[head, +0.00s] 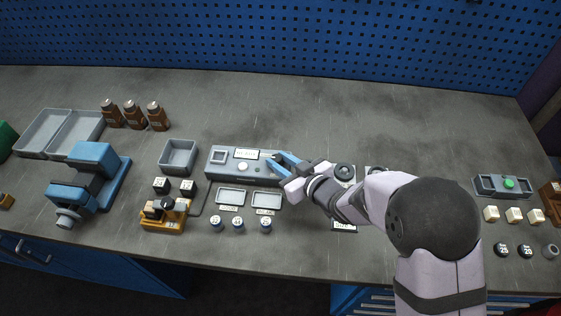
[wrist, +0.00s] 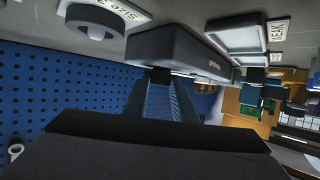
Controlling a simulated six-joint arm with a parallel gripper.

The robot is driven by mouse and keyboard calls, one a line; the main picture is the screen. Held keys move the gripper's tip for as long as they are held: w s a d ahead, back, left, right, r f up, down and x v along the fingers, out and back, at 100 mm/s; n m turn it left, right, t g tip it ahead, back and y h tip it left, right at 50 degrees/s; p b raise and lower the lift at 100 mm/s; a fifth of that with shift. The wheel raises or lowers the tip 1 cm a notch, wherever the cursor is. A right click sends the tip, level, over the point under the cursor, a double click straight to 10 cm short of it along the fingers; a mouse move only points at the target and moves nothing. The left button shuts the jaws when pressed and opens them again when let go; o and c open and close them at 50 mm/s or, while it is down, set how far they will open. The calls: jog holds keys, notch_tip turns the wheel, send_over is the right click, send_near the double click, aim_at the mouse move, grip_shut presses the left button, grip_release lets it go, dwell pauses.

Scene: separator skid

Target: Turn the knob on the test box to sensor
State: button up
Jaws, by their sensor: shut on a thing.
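The test box (head: 228,169) is a long grey box near the middle of the bench, with a square recess, a small label and a pale round button on its top. It also shows in the wrist view (wrist: 185,48). My gripper (head: 274,158) reaches in from the right, its blue fingers at the right end of the box. In the wrist view the fingers (wrist: 160,78) are shut on a small dark piece, the knob (wrist: 160,74), at the box. The fingers hide most of the knob, and I cannot read which setting it points to.
Two small trays (head: 231,194) with labels and several blue-capped jars stand in front of the box. A grey bin (head: 179,156) and a yellow device (head: 165,213) are to its left. Round dark parts (head: 345,171) lie under and beside my arm.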

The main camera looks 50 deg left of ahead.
jog(key=shift+s+f+t+b, duration=0.1)
jog(key=shift+f+t+b, duration=0.05)
jog(key=shift+t+b, duration=0.15)
jog(key=m+t+b, duration=0.1)
jog(key=b, duration=0.1)
jog(key=m+t+b, duration=0.2)
jog(key=b, duration=0.1)
jog(key=shift+s+h, duration=0.3)
jog(key=shift+h, duration=0.1)
jog(key=shift+s+a+m+t+h+b, duration=0.1)
jog(key=shift+m+t+h+b, duration=0.3)
jog(key=shift+m+t, duration=1)
jog(key=shift+t, duration=0.1)
jog(key=o, duration=1)
jog(key=shift+o, duration=0.2)
jog(key=shift+r, duration=0.2)
jog(key=shift+b+v, duration=1.05)
jog(key=shift+v, duration=2.55)
